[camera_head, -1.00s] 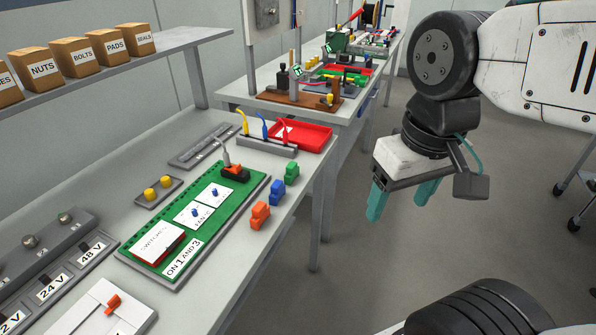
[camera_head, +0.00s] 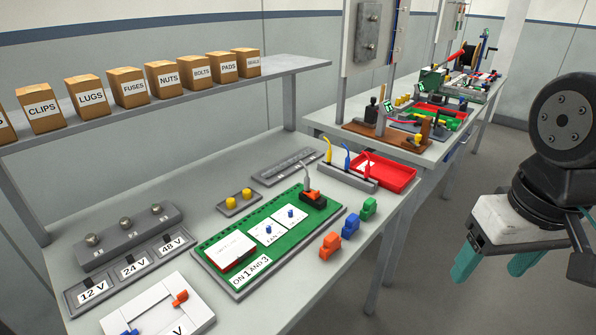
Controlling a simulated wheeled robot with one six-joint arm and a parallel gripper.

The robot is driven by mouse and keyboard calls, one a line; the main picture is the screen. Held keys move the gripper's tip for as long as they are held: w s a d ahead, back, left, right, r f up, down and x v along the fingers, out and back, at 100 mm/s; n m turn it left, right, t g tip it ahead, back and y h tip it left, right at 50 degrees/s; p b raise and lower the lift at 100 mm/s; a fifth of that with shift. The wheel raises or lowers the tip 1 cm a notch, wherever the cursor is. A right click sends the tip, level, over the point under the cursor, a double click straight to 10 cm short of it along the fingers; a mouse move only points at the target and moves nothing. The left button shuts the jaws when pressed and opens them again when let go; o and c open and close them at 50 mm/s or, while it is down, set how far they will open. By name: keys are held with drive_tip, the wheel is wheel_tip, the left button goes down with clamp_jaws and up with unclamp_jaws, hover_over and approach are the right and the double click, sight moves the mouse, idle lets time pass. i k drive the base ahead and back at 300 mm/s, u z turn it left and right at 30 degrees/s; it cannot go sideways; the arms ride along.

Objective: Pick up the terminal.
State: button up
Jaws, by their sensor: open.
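Three small blocks that look like terminals stand in a row at the table's front edge: an orange one (camera_head: 330,246), a blue one (camera_head: 350,226) and a green one (camera_head: 369,208). I cannot tell which one is the named terminal. They stand upright, apart from each other, right of the green board (camera_head: 225,254). My gripper (camera_head: 495,268) has two teal fingers pointing down. It is open and empty, out over the floor to the right of the table, well apart from the blocks.
The green board bears white cards and a black-and-orange part (camera_head: 312,199). A red tray (camera_head: 397,182) and a holder with coloured tools (camera_head: 347,180) are behind. A grey voltage panel (camera_head: 130,265) and white frame (camera_head: 160,308) are at left. Labelled boxes (camera_head: 128,88) line the shelf.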

sight(370, 206)
drive_tip(key=z, duration=0.05)
drive_tip(key=k, duration=0.5)
drive_tip(key=z, duration=0.8)
drive_tip(key=i, duration=0.9)
drive_tip(key=u, duration=1.7)
